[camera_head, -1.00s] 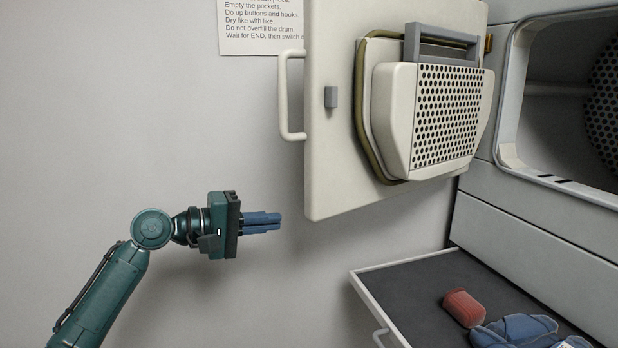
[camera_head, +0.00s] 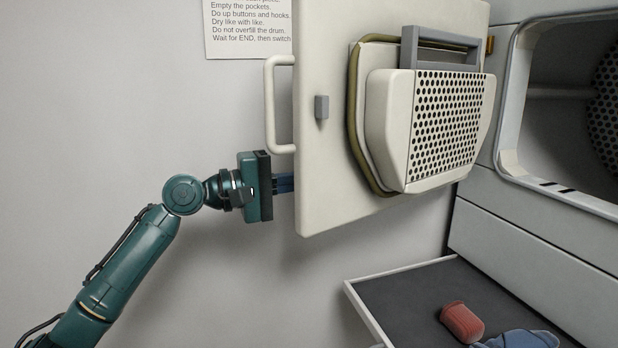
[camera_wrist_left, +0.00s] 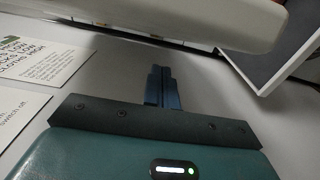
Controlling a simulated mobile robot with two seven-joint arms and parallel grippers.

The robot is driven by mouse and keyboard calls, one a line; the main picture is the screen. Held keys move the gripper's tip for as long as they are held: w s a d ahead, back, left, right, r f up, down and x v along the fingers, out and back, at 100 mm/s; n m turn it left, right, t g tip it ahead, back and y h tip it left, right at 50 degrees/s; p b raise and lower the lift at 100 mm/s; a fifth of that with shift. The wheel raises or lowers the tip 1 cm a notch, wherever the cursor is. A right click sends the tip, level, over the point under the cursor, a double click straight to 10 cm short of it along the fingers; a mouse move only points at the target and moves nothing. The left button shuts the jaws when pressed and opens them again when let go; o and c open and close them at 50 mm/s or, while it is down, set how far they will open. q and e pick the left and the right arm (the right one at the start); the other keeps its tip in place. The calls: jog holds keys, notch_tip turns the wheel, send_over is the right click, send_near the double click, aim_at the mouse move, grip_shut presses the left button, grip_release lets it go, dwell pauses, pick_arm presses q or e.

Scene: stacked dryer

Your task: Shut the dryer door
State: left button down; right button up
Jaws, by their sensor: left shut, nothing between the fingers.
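The dryer door (camera_head: 330,165) stands wide open, its inner side with the perforated filter panel (camera_head: 446,125) facing me. Its white handle (camera_head: 270,105) is on the left edge. The dryer opening (camera_head: 560,110) is uncovered at the right. My left gripper (camera_head: 290,183) is at the door's lower left edge, below the handle, and the door hides its fingertips. In the left wrist view its blue fingers (camera_wrist_left: 161,88) are together and empty, and the door's pale edge (camera_wrist_left: 200,22) lies beyond them. I cannot tell whether they touch the door. My right gripper is not in view.
Below the door, an open shelf or drawer (camera_head: 400,310) sticks out, holding a red item (camera_head: 462,322) and blue cloth (camera_head: 520,340). A printed notice (camera_head: 247,30) is on the wall (camera_head: 120,100).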

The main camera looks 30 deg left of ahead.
aim_at(309, 186)
pick_arm(q)
jog(key=shift+s+d, duration=0.35)
jog(key=shift+d, duration=0.3)
jog(key=shift+s+d, duration=0.35)
jog(key=shift+d, duration=0.3)
